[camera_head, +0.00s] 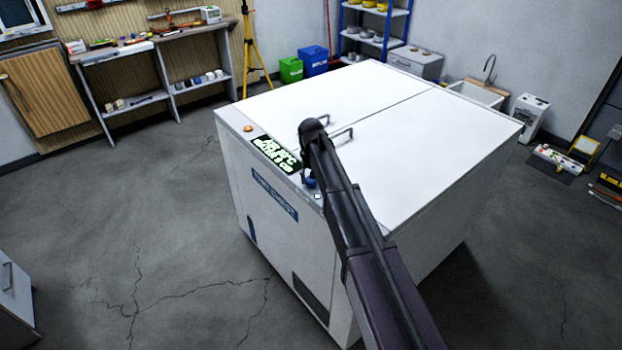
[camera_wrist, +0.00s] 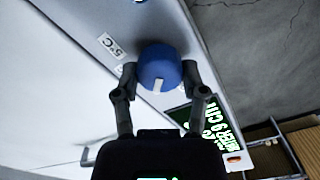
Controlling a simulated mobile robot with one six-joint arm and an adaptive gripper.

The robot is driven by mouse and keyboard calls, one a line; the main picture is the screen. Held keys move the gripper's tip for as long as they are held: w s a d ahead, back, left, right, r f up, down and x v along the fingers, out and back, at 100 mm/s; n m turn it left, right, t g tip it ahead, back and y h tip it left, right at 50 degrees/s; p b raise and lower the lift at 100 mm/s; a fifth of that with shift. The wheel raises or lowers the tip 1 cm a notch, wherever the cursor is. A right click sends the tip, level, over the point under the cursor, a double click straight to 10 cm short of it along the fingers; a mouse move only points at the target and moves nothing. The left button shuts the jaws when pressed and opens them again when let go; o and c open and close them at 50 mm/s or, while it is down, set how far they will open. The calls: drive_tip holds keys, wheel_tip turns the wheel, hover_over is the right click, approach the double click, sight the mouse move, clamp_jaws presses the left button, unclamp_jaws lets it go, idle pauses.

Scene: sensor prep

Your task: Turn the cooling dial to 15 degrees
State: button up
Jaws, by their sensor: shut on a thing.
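The cooling dial is a round blue knob (camera_wrist: 160,66) with a white pointer mark, on the white cabinet's sloped front panel. In the wrist view my gripper (camera_wrist: 160,70) has a finger on each side of the dial and is shut on it. A "5°C" label (camera_wrist: 110,46) sits beside the dial; other scale labels are hidden or unclear. In the head view my gripper (camera_head: 309,182) reaches down to the panel, and only a bit of blue shows there. A lit green-on-black display (camera_head: 274,153) is left of it; its text is too blurred to read surely.
The white cabinet (camera_head: 400,120) has two flat lids with handles (camera_head: 341,134). An orange button (camera_head: 248,128) is at the panel's left end. Open concrete floor (camera_head: 120,240) lies to the left. Shelves and a sink (camera_head: 477,93) stand along the back.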

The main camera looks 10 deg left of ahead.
drive_tip(key=o, duration=1.1)
drive_tip(key=shift+o, duration=0.2)
drive_tip(key=shift+n, duration=0.4)
